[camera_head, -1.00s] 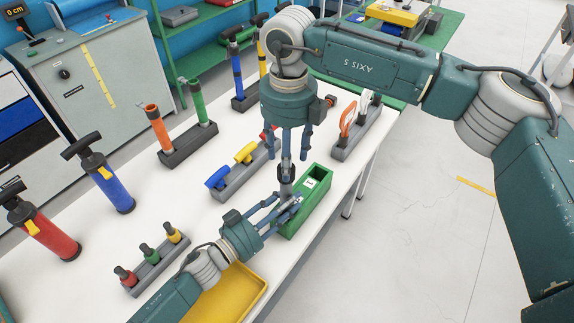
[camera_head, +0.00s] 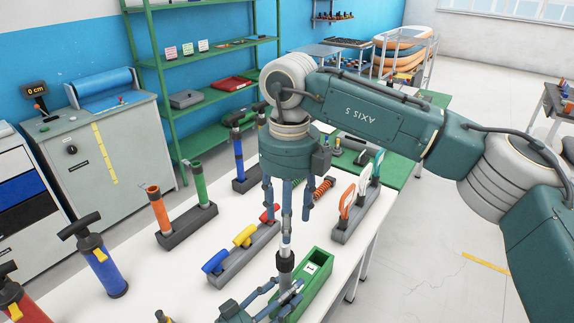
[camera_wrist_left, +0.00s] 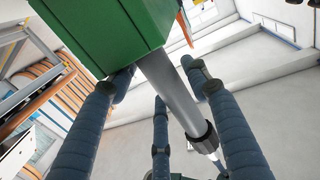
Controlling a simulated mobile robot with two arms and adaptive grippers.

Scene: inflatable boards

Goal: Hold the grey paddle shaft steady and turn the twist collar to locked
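The grey paddle shaft (camera_wrist_left: 167,82) comes out of the green box (camera_head: 318,273). In the left wrist view it runs to the black twist collar (camera_wrist_left: 203,138), with a thinner pale tube beyond. The collar (camera_head: 285,260) also shows in the head view. In the head view my left gripper (camera_head: 277,296) is partly cut off at the bottom. My right gripper (camera_head: 288,212) points down above the collar, fingers spread around the thin upper tube. The collar's lock marking is not readable.
On the white table (camera_head: 210,255), left of the shaft, is a grey rack (camera_head: 245,258) with blue, yellow and red handles. A rack with orange and white handles (camera_head: 345,205) stands behind right. Pumps (camera_head: 100,265) stand left.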

